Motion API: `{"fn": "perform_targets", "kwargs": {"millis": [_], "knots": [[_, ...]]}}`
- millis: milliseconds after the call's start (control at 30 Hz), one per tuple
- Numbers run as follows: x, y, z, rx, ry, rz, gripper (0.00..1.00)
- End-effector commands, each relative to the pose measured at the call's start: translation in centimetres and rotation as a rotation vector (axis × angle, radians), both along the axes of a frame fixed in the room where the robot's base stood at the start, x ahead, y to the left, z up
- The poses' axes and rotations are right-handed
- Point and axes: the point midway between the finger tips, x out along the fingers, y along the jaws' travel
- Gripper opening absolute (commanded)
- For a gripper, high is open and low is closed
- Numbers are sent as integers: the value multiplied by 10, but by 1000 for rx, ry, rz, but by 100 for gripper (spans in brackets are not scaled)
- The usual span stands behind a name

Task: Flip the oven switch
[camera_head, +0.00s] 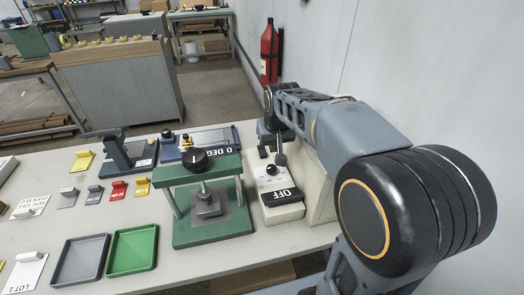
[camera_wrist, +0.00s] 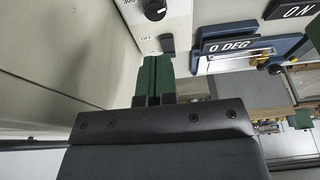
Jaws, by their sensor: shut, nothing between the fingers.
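In the wrist view, the oven switch (camera_wrist: 167,42) is a small black rocker on a white panel (camera_wrist: 180,22), below a round black knob (camera_wrist: 155,9). Small labels beside the switch are hard to read; one looks like OFF. My gripper (camera_wrist: 157,60) is shut and empty, its green fingers together. The fingertips are very close to the switch, just below it in the picture; whether they touch it I cannot tell. In the head view, my arm reaches along the wall, over a cream box (camera_head: 319,190), and hides much of what is behind it.
A blue device with a 0 DEG plate (camera_wrist: 228,45) stands right of the panel. In the head view, a green press (camera_head: 213,228), a white unit with an OFF plate (camera_head: 284,196), and green (camera_head: 133,263) and grey trays (camera_head: 80,278) crowd the table. A wall is on the right.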

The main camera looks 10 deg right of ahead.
Motion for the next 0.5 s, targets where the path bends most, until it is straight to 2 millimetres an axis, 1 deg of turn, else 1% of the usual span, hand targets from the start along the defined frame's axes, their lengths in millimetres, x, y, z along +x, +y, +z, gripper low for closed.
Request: {"fn": "perform_targets", "kwargs": {"millis": [33,100,200,333,433,500], "knots": [[18,0,-11,0,-3,1,0],[39,0,-10,-1,-13,2,0],[63,0,-5,-1,-34,3,0],[83,1,10,-1,-64,4,0],[90,1,26,-2,-93,4,0],[92,0,33,-2,-105,4,0]]}}
